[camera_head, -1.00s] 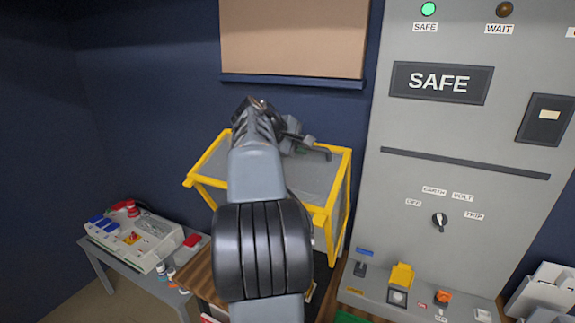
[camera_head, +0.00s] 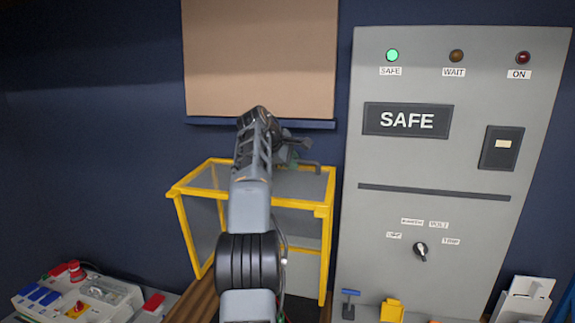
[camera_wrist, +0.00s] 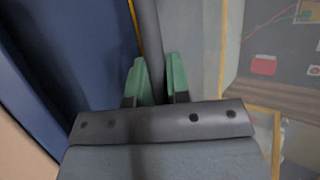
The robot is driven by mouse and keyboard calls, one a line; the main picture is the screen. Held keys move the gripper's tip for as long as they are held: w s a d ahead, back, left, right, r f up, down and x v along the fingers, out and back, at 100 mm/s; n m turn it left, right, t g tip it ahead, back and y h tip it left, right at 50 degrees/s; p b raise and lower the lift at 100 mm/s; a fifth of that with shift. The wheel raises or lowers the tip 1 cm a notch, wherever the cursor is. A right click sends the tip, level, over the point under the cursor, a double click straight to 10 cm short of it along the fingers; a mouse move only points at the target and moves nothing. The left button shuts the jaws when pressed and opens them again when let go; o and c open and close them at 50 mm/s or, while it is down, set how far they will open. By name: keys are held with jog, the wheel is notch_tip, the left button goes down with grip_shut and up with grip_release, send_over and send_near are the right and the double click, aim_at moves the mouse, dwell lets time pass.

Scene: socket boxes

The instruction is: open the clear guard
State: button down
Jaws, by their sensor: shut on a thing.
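The clear guard (camera_head: 189,237) is a box with a yellow frame and see-through panels, standing against the dark blue wall in the head view. Its yellow edge also shows in the wrist view (camera_wrist: 134,15). A grey handle bar (camera_head: 314,165) sits at the back right of its top. My gripper (camera_head: 295,159) is at this bar, partly hidden behind my wrist. In the wrist view my green fingertips (camera_wrist: 156,82) are shut on the grey bar (camera_wrist: 149,35), one on each side. I cannot tell whether the lid is raised at all.
A grey panel (camera_head: 450,80) with a SAFE sign and a lit green lamp (camera_head: 392,55) stands close at the right. A brown board (camera_head: 260,60) hangs on the wall above the guard. A pale box with red and blue parts (camera_head: 85,298) lies at the lower left.

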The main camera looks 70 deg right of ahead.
jog(key=shift+w+d+f, duration=0.1)
jog(key=shift+f, duration=0.05)
jog(key=c, duration=1.1)
grip_release()
